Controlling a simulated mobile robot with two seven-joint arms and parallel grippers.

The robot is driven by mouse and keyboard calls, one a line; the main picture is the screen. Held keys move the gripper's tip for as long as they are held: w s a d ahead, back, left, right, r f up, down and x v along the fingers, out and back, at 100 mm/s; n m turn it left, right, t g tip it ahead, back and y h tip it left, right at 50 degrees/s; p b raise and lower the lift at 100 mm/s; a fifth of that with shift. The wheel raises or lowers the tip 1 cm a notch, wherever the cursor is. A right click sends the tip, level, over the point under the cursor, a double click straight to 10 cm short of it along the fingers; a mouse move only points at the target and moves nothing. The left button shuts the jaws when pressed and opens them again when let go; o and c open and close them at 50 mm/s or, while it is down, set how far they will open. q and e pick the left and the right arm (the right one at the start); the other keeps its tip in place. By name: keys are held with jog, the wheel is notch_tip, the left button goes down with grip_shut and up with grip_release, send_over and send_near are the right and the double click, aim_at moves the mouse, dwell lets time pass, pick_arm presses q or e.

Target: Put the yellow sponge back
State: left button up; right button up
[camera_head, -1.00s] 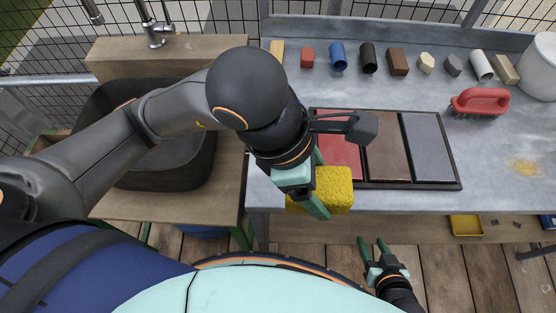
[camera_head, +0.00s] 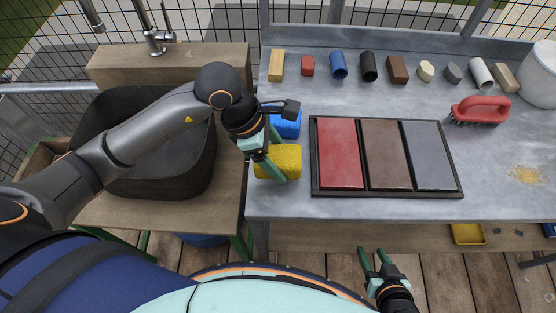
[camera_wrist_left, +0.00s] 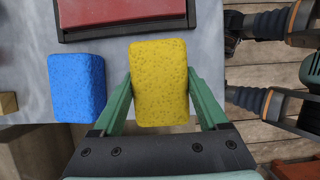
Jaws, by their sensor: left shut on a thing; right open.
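The yellow sponge (camera_head: 279,161) is between the fingers of my left gripper (camera_head: 272,163), which is shut on it. In the head view it is at the left end of the grey table, left of the tile tray. The left wrist view shows the yellow sponge (camera_wrist_left: 159,82) gripped on both sides by the green fingers. A blue sponge (camera_head: 286,124) lies on the table just behind it, partly hidden by my arm; it also shows in the left wrist view (camera_wrist_left: 77,88). I cannot tell whether the yellow sponge touches the table. My right gripper (camera_head: 375,262) is open and empty in front of the table.
A dark tray (camera_head: 455,190) holds red, brown and grey tiles. Several small blocks and tubes line the table's back, near a blue tube (camera_head: 338,66). A red brush (camera_head: 480,109) lies at right. A dark sink basin (camera_head: 150,172) is at left.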

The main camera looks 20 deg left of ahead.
pick_arm(q)
jog(key=shift+f, duration=0.9)
jog(key=shift+f, duration=0.2)
jog(key=o, duration=1.5)
jog(key=shift+r, duration=0.1)
jog(key=shift+r, duration=0.1)
